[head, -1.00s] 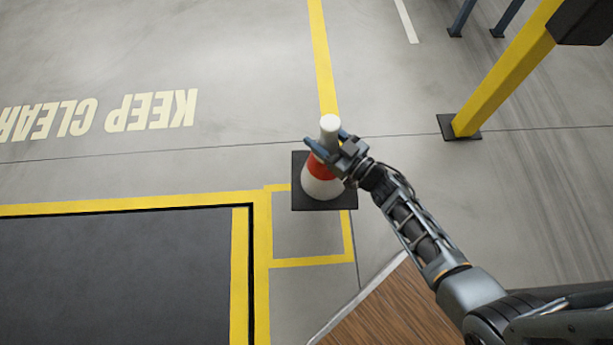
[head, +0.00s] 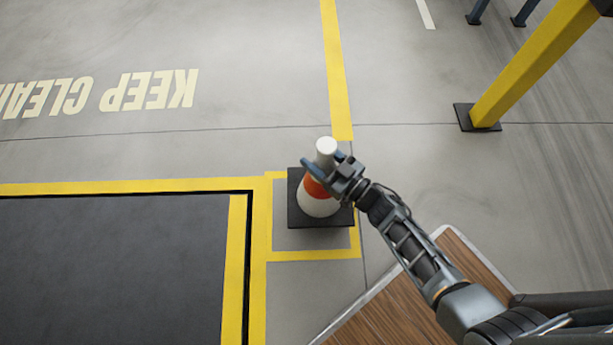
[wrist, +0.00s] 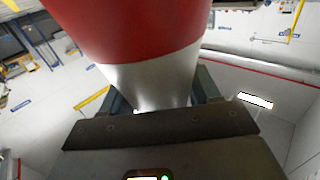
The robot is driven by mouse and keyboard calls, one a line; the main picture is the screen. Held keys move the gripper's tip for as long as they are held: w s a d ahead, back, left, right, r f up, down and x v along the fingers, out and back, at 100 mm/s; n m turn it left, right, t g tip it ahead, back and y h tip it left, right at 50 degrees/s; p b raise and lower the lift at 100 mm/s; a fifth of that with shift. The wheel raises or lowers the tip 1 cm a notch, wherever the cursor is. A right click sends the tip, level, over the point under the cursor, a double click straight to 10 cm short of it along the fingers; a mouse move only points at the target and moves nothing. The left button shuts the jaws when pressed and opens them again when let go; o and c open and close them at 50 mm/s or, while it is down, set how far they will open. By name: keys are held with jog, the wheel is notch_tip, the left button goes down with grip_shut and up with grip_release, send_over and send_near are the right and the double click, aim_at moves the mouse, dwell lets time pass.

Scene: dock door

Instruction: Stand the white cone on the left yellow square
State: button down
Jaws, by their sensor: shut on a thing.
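The white cone (head: 318,206) has an orange-red band and a dark square base. It looks upright in the head view, its base overlapping the upper part of the yellow-outlined square (head: 312,255). I cannot tell whether the base touches the floor. My gripper (head: 326,170) is shut on the cone near its top, from the right side. In the wrist view the cone (wrist: 135,50) fills the upper middle, red above white, between the fingers. The cone and its base hide much of the square's upper part.
A dark dock plate (head: 110,270) edged in yellow lies to the left. A yellow post (head: 525,70) on a dark foot stands at upper right. A wooden-topped surface (head: 400,305) is at lower right. The floor around the KEEP CLEAR lettering (head: 100,95) is open.

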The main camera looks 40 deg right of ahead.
jog(key=b, duration=0.2)
send_over(306, 187)
notch_tip(306, 187, down, 3)
jog(key=shift+r, duration=0.1)
jog(key=shift+f+b, duration=1.15)
jog(key=shift+f, duration=0.75)
jog(key=shift+f, duration=0.2)
jog(key=shift+c, duration=1.2)
grip_release()
